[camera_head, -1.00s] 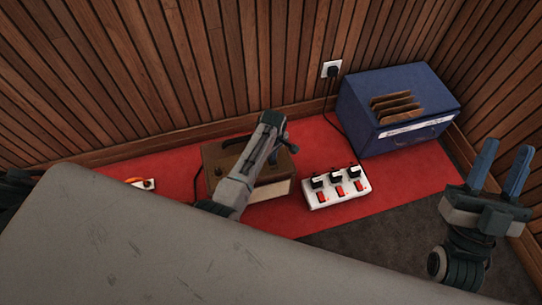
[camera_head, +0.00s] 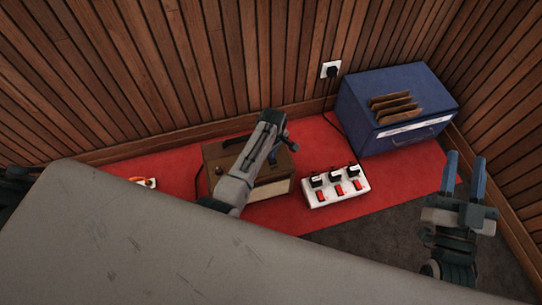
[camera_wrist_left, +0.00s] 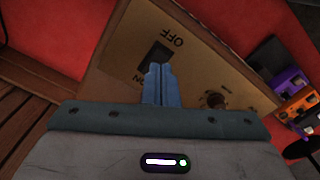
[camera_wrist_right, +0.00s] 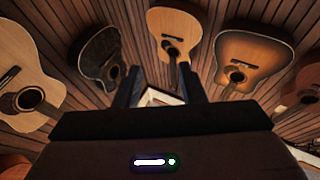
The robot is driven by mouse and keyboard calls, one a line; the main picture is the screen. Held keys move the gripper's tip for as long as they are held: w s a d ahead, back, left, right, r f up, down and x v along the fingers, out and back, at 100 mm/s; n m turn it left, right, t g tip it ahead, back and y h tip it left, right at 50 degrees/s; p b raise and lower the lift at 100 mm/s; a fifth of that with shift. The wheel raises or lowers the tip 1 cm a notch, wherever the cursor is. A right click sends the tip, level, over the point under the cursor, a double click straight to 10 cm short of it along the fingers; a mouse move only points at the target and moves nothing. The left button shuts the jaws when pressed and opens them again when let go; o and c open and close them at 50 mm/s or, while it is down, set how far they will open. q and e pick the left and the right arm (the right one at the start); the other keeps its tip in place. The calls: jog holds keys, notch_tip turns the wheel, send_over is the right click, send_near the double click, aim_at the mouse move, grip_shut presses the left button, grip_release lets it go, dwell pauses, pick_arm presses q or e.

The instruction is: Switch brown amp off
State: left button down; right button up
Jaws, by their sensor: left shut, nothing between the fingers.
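The brown amp (camera_head: 272,188) stands on the red mat, partly hidden behind my left arm in the head view. Its tan control panel (camera_wrist_left: 205,70) fills much of the left wrist view, with a dark rocker switch (camera_wrist_left: 156,56) between the labels OFF and ON and a brown knob (camera_wrist_left: 216,100). My left gripper (camera_wrist_left: 159,70) is shut and empty, its fingertips at the switch near the ON end; I cannot tell whether they touch. My right gripper (camera_head: 464,158) is open and empty, raised at the right, away from the amp.
A white box with red switches and black knobs (camera_head: 336,188) is right of the amp. A blue cabinet (camera_head: 395,108) stands behind it. A wall socket (camera_head: 331,70) holds a black plug. A white strip with an orange part (camera_head: 144,183) is left. Guitars (camera_wrist_right: 172,35) hang on a wall.

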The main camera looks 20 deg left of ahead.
pick_arm(q)
jog(key=shift+r, duration=0.3)
jog(key=shift+r+p, duration=0.2)
jog(key=shift+p, duration=0.3)
jog(key=shift+r, duration=0.2)
jog(key=shift+r+p, duration=0.25)
jog(key=shift+p, duration=0.3)
jog(key=shift+r+p, duration=0.5)
jog(key=shift+p, duration=0.1)
jog(key=shift+r+p, duration=0.5)
jog(key=shift+p, duration=0.1)
pick_arm(e)
jog(key=s+f+g, duration=0.4)
jog(key=f+g, duration=0.2)
jog(key=f, duration=0.3)
jog(key=s+a+f+g, duration=0.1)
jog(key=s+f+g, duration=0.4)
jog(key=f+g, duration=0.2)
jog(key=shift+a+f, duration=0.25)
jog(key=shift+f, duration=0.8)
